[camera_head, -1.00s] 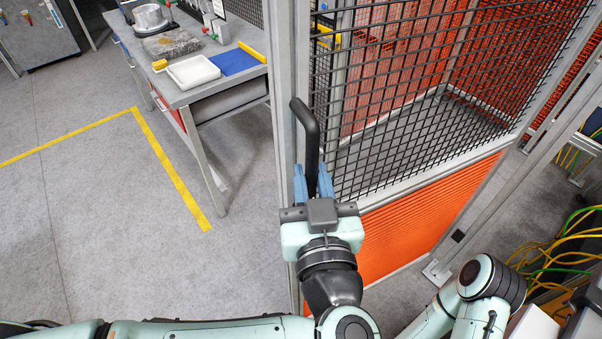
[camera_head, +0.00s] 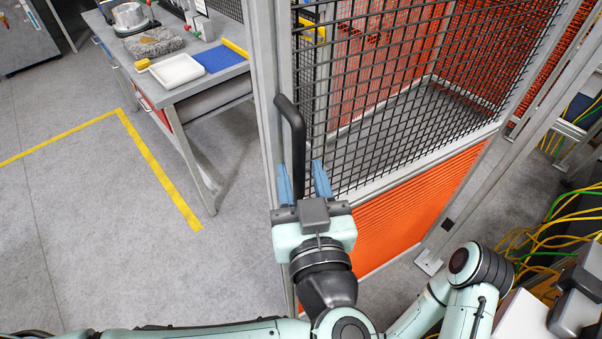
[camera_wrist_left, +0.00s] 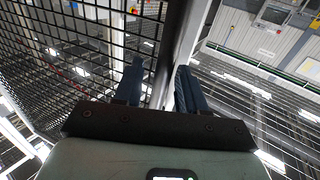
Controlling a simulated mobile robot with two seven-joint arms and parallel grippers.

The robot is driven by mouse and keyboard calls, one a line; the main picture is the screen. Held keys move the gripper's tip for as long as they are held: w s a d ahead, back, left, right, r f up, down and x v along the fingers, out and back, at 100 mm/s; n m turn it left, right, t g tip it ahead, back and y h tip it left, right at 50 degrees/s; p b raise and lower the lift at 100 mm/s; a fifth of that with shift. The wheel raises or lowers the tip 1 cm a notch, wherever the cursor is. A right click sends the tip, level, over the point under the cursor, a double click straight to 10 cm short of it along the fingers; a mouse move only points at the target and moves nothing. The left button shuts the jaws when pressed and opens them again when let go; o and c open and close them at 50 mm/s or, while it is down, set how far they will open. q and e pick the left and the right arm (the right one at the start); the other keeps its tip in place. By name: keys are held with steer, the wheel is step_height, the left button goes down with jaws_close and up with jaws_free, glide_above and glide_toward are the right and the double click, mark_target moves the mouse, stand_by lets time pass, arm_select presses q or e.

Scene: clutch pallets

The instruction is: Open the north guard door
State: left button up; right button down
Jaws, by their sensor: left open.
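The guard door (camera_head: 400,110) is a black mesh panel in a grey frame with an orange lower panel (camera_head: 415,215). Its black bar handle (camera_head: 294,135) stands upright on the frame at the door's left edge. My left gripper (camera_head: 303,180) is at the handle's lower end. Its blue fingers are apart, one on each side of the handle; I cannot tell whether either touches it. In the left wrist view, the gripper (camera_wrist_left: 160,85) is open before the mesh (camera_wrist_left: 75,50) and a grey post (camera_wrist_left: 187,45). My right gripper does not show.
A grey workbench (camera_head: 215,88) with a white tray (camera_head: 177,71) and blue mat (camera_head: 221,58) stands left of the door. Yellow tape (camera_head: 160,168) marks the floor there, which is clear. Yellow and green cables (camera_head: 545,235) lie at the right.

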arm_select(q)
steer(key=b+v, duration=0.1)
steer(key=v, duration=0.6)
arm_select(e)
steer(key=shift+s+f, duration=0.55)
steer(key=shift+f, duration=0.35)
